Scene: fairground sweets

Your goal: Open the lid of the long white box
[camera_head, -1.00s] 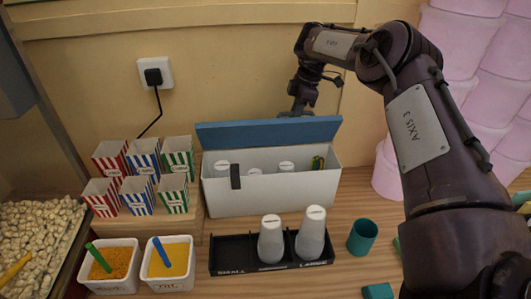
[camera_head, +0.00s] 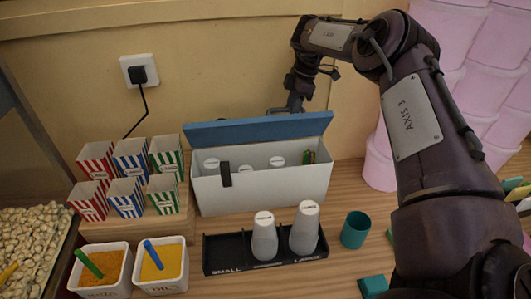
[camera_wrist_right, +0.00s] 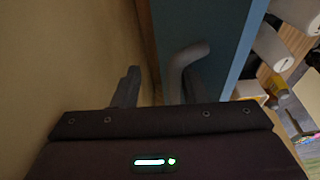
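The long white box (camera_head: 265,193) stands at the back of the counter in the head view. Its blue lid (camera_head: 258,130) is raised and tilted back, so the inside shows. A dark latch (camera_head: 226,174) is on the box's front. My right gripper (camera_head: 288,108) is behind the lid's upper edge, near its right part. In the right wrist view, the gripper (camera_wrist_right: 158,88) has its fingers apart, beside the blue lid (camera_wrist_right: 205,25). A grey curved handle (camera_wrist_right: 186,57) on the lid shows close to the right finger; I cannot tell whether they touch. My left gripper is not in view.
White-capped containers (camera_head: 277,160) stand inside the box. A black rack (camera_head: 225,252) with two grey cups is in front, with a teal cup (camera_head: 355,230) to its right. Striped cartons (camera_head: 128,197) stand left. Pink tubs (camera_head: 470,90) are stacked at the right.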

